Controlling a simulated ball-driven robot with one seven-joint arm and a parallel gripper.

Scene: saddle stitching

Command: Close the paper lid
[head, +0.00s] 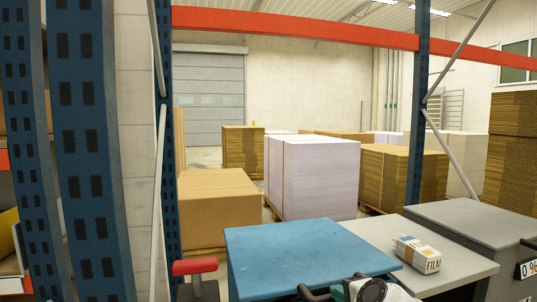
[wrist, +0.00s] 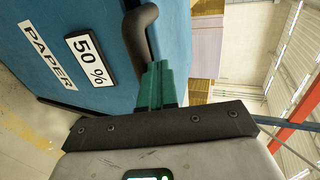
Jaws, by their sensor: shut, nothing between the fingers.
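The blue paper bin's lid (head: 305,250) lies roughly level at the bottom centre of the head view. Its near right edge is partly hidden by my arm. In the wrist view, the blue bin's face (wrist: 85,15) carries "PAPER" and "50 %" labels. A dark curved handle (wrist: 138,32) stands out from this face; part of it also shows in the head view (head: 318,293). My gripper (wrist: 158,66) has teal fingers, shut and empty, with their tips close beside the handle's end. I cannot tell whether they touch it.
A grey bin (head: 430,255) stands right of the blue one, with a "FILM" box (head: 416,253) on top. A darker grey bin (head: 480,228) is further right. A red-topped post (head: 195,267) is at the left. Blue rack uprights (head: 90,150) and pallet stacks (head: 315,175) stand around and behind.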

